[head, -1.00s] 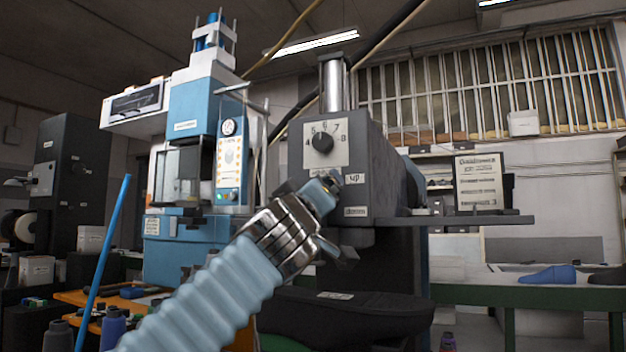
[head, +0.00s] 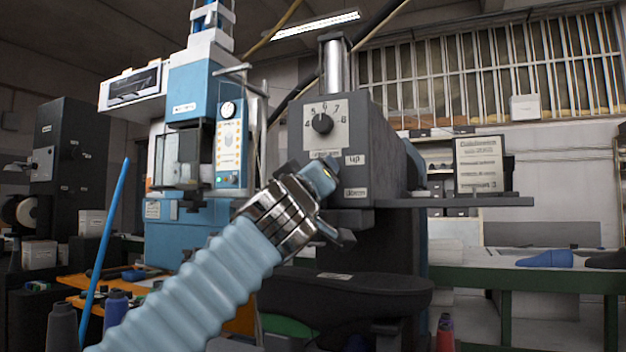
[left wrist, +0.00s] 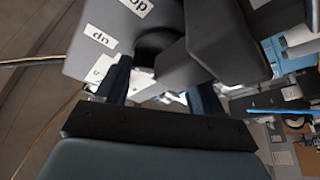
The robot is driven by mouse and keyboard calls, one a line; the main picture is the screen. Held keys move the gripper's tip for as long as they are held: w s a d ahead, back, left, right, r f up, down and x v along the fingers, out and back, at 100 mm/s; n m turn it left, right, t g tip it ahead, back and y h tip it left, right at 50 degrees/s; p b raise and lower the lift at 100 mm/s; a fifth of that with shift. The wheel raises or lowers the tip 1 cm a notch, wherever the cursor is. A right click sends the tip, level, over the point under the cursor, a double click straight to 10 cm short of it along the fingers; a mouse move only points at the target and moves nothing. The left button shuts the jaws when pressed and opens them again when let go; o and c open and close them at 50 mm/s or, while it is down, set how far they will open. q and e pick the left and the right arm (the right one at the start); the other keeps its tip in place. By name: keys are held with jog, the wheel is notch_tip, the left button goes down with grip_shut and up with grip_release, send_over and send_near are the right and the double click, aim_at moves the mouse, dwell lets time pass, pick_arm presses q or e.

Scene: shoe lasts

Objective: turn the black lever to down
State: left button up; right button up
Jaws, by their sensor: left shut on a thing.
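My left gripper (head: 321,181) is in front of the lower left part of the dark grey machine's front, beside the "up" label (head: 354,160) and above left of the lower label (head: 355,193). The gripper hides the black lever in the head view. In the left wrist view the two dark blue fingers of the gripper (left wrist: 160,88) stand on either side of a dark block, which looks like the black lever (left wrist: 180,66), and the gripper is shut on it. The lever's exact angle cannot be told. My right gripper is not in view.
A dial (head: 322,123) with numbers sits above the gripper on the machine. A dark shelf (head: 455,202) juts out to the right. A blue and white machine (head: 190,110) stands to the left. A green bench (head: 530,280) with shoe lasts is at the right.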

pick_arm(q)
jog(key=m+h, duration=0.1)
jog(key=m, duration=0.1)
jog(key=shift+a+f+m+b, duration=0.1)
jog(key=shift+f+m+b, duration=0.05)
jog(key=shift+m+b, duration=0.2)
jog(key=shift+m+h, duration=0.7)
jog(key=shift+m, duration=0.25)
jog(key=shift+w+m+g+h+p, duration=0.2)
jog(key=shift+m+h, duration=0.35)
jog(key=shift+m, duration=0.6)
jog(key=shift+s+m+g+h+p, duration=0.1)
jog(key=shift+m+h+p, duration=0.15)
jog(key=shift+m+h, duration=0.6)
jog(key=shift+m, duration=0.5)
jog(key=o, duration=1)
jog(key=shift+o, duration=0.2)
